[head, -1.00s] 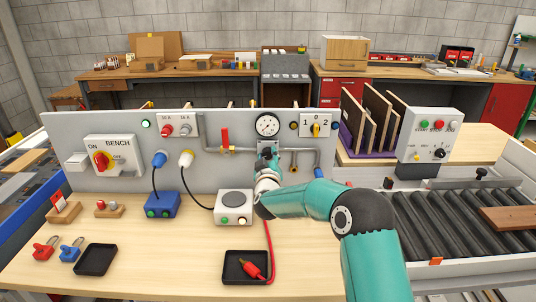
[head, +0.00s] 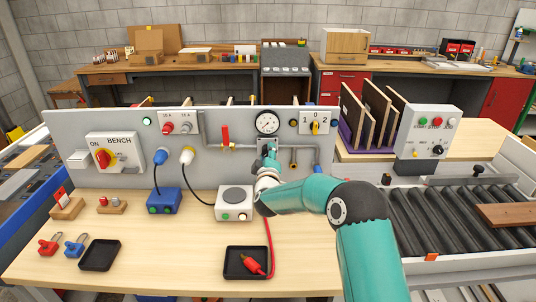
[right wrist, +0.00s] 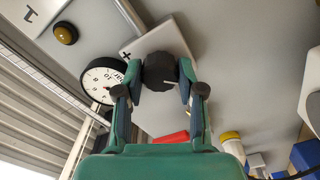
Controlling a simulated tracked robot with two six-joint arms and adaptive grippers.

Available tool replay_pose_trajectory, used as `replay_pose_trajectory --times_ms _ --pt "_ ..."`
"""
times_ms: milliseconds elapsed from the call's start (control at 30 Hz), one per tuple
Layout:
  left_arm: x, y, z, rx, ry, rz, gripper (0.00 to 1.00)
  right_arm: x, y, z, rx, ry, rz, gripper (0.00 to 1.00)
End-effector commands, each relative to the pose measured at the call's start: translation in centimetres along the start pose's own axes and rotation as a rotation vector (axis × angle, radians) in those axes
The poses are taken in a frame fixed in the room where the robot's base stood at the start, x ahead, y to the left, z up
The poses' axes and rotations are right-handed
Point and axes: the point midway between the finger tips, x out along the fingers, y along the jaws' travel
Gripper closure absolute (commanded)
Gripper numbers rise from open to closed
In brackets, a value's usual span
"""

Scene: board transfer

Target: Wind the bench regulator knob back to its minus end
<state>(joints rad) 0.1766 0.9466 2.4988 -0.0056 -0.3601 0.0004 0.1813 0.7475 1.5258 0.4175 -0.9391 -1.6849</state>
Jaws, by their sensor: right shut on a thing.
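The regulator knob (right wrist: 160,71) is dark and round, with a short white line on its face, and sits on a pale plate (right wrist: 133,50). A "+" mark shows on that plate in the right wrist view; I see no minus mark. My right gripper (right wrist: 160,88) is shut on the knob, one finger on each side. In the head view my right gripper (head: 268,150) is at the grey panel just below the round gauge (head: 267,123) and hides the knob. The gauge also shows in the right wrist view (right wrist: 101,82); its reading is too small to tell. My left gripper is not in view.
A red-handled valve (head: 225,136) and grey pipe (head: 240,148) are left of the gripper. A rotary switch (head: 315,127) is to the right. A red cable (head: 268,235) runs below my arm into a black tray (head: 246,274).

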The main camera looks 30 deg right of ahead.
Motion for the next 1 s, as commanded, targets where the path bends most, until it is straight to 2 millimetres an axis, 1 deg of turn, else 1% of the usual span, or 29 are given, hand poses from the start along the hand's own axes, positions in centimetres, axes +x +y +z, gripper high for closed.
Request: replay_pose_trajectory --times_ms 33,233,267,400,767,867,1000 --pt "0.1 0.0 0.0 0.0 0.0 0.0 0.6 -0.1 -0.9 0.6 -0.004 -0.01 -0.018 0.97" --pt "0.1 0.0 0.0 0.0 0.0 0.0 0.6 -0.1 -0.9 0.6 -0.003 -0.01 -0.018 0.97" --pt "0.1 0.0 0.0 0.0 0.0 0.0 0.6 -0.1 -0.9 0.6 -0.003 -0.01 -0.018 0.6" --pt "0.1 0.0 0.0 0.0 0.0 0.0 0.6 -0.1 -0.8 0.5 -0.002 -0.008 -0.016 0.37" --pt "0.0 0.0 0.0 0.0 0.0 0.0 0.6 -0.2 -0.3 0.1 0.0 -0.002 -0.006 0.37" --pt "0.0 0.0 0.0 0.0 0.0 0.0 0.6 -0.7 -0.2 0.1 0.0 -0.002 -0.005 0.37" --pt "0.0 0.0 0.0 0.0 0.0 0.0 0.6 -2.1 -0.2 0.1 -0.001 -0.001 -0.007 0.37"
